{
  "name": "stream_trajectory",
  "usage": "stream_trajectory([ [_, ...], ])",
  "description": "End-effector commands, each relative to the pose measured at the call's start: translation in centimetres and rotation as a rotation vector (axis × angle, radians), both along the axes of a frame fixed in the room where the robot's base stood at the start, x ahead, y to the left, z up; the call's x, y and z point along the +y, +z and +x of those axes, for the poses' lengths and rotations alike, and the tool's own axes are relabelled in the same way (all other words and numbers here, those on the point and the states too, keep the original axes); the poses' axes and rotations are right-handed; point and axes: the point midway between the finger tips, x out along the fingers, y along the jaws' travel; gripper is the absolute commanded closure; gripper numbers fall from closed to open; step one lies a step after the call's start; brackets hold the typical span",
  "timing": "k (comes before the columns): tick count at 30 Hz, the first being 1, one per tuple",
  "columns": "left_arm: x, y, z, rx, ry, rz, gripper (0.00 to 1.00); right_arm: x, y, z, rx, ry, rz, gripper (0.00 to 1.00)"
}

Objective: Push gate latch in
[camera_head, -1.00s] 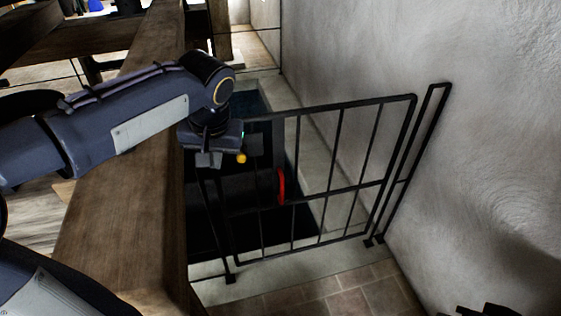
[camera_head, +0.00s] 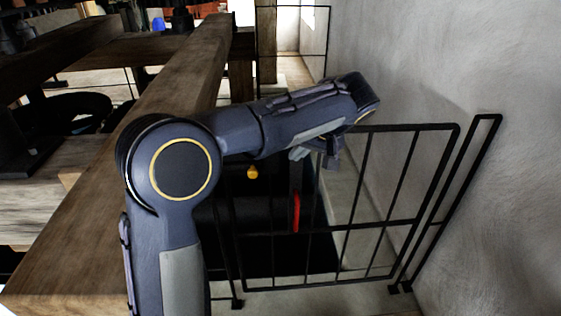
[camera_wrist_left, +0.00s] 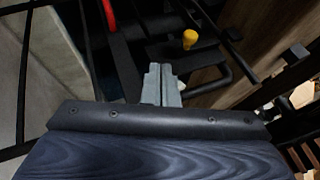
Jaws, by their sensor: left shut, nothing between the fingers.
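The black barred gate (camera_head: 420,127) stands between the wooden beam and the plaster wall. A yellow knob (camera_head: 252,172), apparently the latch's, shows at its left side below my forearm. It also shows in the left wrist view (camera_wrist_left: 190,39), beyond the fingertips and a little right of them. My left gripper (camera_head: 298,153) is at the gate's top, to the right of the knob and apart from it in the picture. Its grey fingers (camera_wrist_left: 161,78) are closed together with nothing between them. My arm hides the left part of the gate's top rail. My right gripper is out of view.
The thick wooden beam (camera_head: 75,250) runs along the left. A rough wall (camera_head: 500,60) and a narrow black frame (camera_head: 470,170) bound the right. A red curved part (camera_head: 296,212) and a dark pit show through the gate's bars.

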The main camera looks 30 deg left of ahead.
Motion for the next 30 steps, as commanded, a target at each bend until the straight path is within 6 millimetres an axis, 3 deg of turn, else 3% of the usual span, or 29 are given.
stream_trajectory([
  [14,5.2,-8.0,1.6,0.005,0.003,0.000,1.00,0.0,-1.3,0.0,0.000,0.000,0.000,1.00],
  [21,8.1,-8.2,0.4,0.000,0.002,-0.002,1.00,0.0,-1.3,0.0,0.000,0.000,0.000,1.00],
  [30,8.7,-8.3,0.2,0.002,0.000,-0.001,1.00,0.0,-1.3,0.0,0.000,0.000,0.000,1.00],
])
